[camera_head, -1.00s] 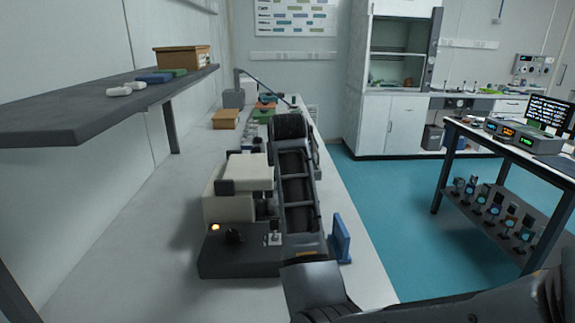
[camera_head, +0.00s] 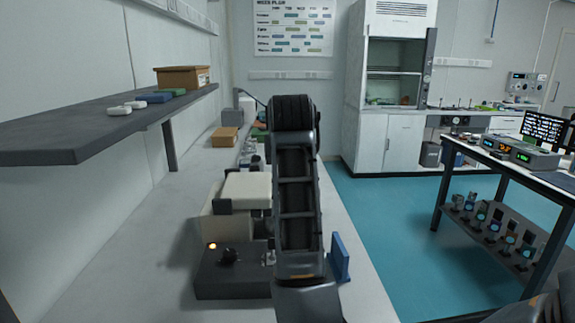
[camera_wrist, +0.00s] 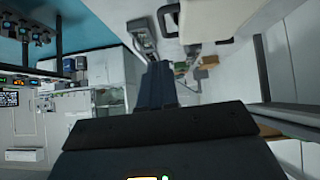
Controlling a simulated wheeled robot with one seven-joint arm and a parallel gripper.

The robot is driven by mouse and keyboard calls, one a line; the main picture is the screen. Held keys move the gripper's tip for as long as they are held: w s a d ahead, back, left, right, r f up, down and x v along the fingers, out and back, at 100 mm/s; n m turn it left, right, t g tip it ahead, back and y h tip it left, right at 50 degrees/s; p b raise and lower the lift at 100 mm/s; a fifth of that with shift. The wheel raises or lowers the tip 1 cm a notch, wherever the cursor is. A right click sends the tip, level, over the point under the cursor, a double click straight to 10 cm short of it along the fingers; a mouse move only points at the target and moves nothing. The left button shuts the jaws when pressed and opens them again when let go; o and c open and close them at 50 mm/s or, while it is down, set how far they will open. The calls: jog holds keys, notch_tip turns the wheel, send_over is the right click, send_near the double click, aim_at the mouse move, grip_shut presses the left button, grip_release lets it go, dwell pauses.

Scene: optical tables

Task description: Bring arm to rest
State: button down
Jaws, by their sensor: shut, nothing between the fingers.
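My arm (camera_head: 296,190) stands raised in the middle of the head view, in front of the right side of the bench. My gripper (camera_wrist: 158,68) shows in the wrist view as a dark body with narrow dark fingers together and nothing between them. It appears clear of the bench and of other things. In the head view I cannot make out the gripper's fingers.
The long white bench (camera_head: 130,255) holds a cream and dark instrument (camera_head: 235,275), a blue upright piece (camera_head: 339,258) and a cardboard box (camera_head: 224,137). A grey wall shelf (camera_head: 90,125) overhangs at left. The teal floor (camera_head: 385,225) is open toward the dark equipment table (camera_head: 515,165).

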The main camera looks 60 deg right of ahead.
dwell(0.3)
